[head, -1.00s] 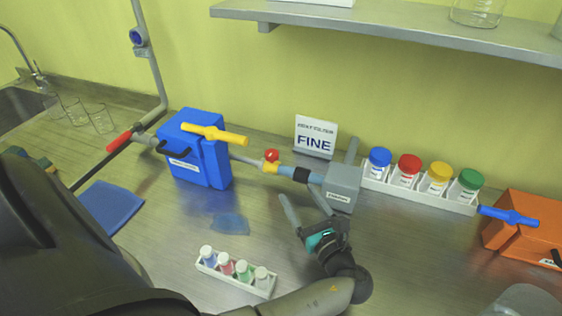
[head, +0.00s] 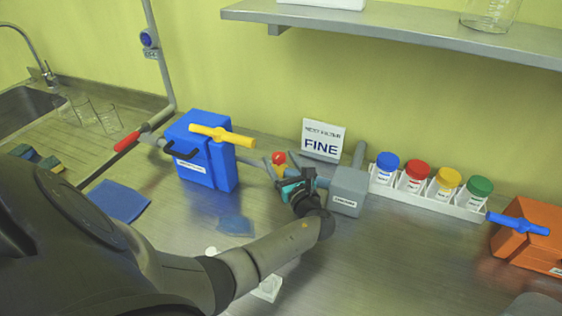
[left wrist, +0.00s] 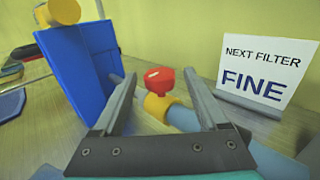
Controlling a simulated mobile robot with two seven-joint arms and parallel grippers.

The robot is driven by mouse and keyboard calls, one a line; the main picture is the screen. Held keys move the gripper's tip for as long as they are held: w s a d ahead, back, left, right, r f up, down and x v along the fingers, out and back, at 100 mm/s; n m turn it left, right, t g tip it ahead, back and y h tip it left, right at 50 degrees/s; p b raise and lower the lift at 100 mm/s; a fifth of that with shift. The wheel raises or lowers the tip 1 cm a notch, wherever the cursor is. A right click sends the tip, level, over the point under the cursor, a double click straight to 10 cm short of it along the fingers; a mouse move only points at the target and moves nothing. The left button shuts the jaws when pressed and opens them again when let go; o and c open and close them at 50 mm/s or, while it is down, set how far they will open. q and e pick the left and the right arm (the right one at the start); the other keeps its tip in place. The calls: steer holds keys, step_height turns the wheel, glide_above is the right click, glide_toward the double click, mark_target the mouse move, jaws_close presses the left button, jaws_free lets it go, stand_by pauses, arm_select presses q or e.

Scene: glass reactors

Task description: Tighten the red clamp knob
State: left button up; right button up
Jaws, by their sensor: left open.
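The red clamp knob (head: 279,157) stands up from a yellow clamp on the pipe between the blue box and the grey box. It also shows in the left wrist view (left wrist: 160,77), above the yellow clamp collar (left wrist: 160,104) and a blue pipe section (left wrist: 188,119). My left gripper (head: 284,171) is open and empty at the pipe, just in front of the knob. In the wrist view its two fingers (left wrist: 160,88) frame the knob, one on each side, with gaps. I cannot tell how far the fingertips reach past it. The right gripper is out of view.
The blue box (head: 206,158) with a yellow handle stands left, the grey box (head: 348,189) right. A sign reading "NEXT FILTER FINE" (head: 323,139) stands behind. A rack (head: 452,207) of capped bottles and an orange box (head: 524,239) are further right. My arm covers most of a small front rack.

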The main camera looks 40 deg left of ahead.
arm_select(q)
steer(key=shift+a, duration=0.1)
jaws_close()
stand_by(0.6)
